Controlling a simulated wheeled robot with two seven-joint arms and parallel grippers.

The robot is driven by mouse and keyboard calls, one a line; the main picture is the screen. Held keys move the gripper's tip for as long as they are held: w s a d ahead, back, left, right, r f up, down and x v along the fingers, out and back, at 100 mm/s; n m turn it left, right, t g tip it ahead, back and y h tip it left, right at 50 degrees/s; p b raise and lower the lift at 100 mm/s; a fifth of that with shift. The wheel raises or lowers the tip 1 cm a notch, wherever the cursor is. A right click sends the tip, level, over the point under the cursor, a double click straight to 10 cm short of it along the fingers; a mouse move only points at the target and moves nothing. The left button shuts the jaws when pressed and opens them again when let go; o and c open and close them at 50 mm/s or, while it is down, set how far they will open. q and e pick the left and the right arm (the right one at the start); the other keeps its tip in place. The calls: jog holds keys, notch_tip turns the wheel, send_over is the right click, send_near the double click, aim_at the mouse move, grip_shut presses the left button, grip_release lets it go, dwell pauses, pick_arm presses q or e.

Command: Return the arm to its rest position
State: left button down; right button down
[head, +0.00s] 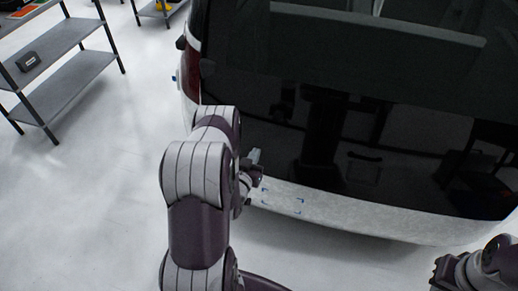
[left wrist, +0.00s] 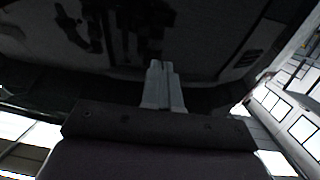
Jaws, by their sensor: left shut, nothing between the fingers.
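My left arm (head: 197,235) rises from the bottom of the head view and bends toward the vehicle. My left gripper (head: 254,156) is small and partly hidden behind the arm, in front of the vehicle's rear. In the left wrist view the left gripper's two grey fingers (left wrist: 161,72) are together, with nothing between them. The dark glossy vehicle panel (left wrist: 190,30) fills the upper part of that view. Part of my right arm (head: 475,270) shows at the lower right corner of the head view, and its finger state is unclear.
The vehicle (head: 350,110) has a dark, reflective rear and a pale lower strip (head: 345,211) with small blue marks. A grey shelf unit (head: 70,80) stands at the left, bearing a dark box (head: 28,61). The white floor (head: 90,200) between shelf and arm is clear.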

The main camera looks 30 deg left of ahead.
pick_arm(q)
jog(key=s+d+f+g+h, duration=0.2)
jog(key=s+d+f+g, duration=0.1)
jog(key=s+f+g, duration=0.7)
jog(key=s+d+r+m+g, duration=0.1)
jog(key=s+d+r, duration=0.1)
jog(key=d+r, duration=0.3)
jog(key=s+d+r+m+g+h, duration=0.1)
jog(key=s+d+r, duration=0.2)
jog(key=r, duration=0.8)
jog(key=s+d+r+m+g+h, duration=0.1)
jog(key=s+d+r+g, duration=0.1)
jog(key=d+r, duration=0.5)
jog(key=shift+s+d+r, duration=0.25)
jog(key=shift+d+r, duration=0.05)
jog(key=shift+r, duration=0.55)
